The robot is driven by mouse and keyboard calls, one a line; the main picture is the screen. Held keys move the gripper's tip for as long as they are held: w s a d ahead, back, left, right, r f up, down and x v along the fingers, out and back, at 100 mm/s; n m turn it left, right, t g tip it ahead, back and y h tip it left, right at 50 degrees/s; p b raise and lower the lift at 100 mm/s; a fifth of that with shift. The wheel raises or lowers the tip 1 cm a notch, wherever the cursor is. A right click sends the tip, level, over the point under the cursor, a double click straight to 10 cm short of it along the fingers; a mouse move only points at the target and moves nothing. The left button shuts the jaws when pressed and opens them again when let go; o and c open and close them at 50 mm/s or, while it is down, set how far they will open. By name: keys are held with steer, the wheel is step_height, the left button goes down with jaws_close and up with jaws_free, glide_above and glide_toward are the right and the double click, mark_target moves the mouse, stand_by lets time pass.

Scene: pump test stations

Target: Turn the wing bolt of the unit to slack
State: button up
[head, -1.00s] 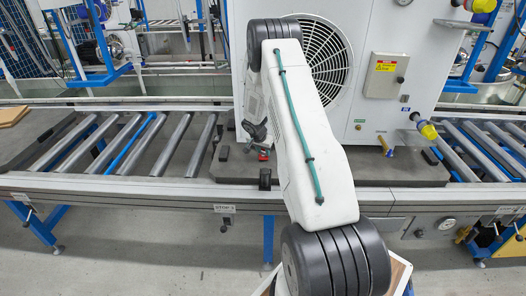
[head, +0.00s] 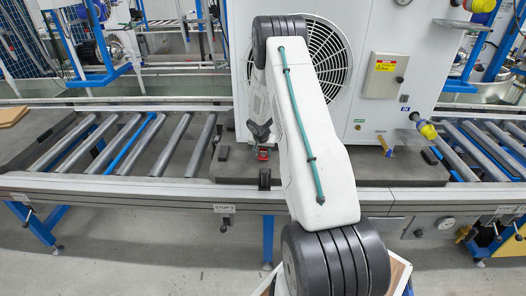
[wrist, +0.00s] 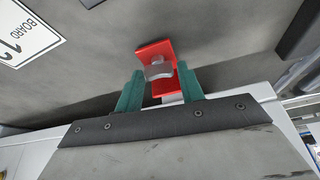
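In the wrist view, the wing bolt (wrist: 158,71) is a small grey metal wing on a red bracket (wrist: 155,51). My gripper (wrist: 160,74) has two teal fingers standing apart, one to each side of the wing. The wing lies around the gap between the fingertips, and I see no clear contact with either finger. In the head view, the red bracket (head: 263,153) shows just below my dark gripper (head: 260,138). The wing bolt is too small or hidden to make out there. The white unit (head: 376,28) with its fan grille stands behind my arm.
A grey board (wrist: 95,45) carries a white label reading "BOARD" (wrist: 25,38) in the wrist view. In the head view, roller conveyors run left (head: 130,143) and right (head: 475,150). A black block (head: 264,179) sits on the front rail. A yellow-capped valve (head: 427,130) is at right.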

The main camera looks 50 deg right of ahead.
steer(key=shift+o, duration=0.8)
steer(key=shift+r, duration=0.1)
steer(key=v, duration=0.7)
steer(key=shift+a+r, duration=0.25)
steer(key=shift+r, duration=0.05)
steer(key=shift+s, duration=0.1)
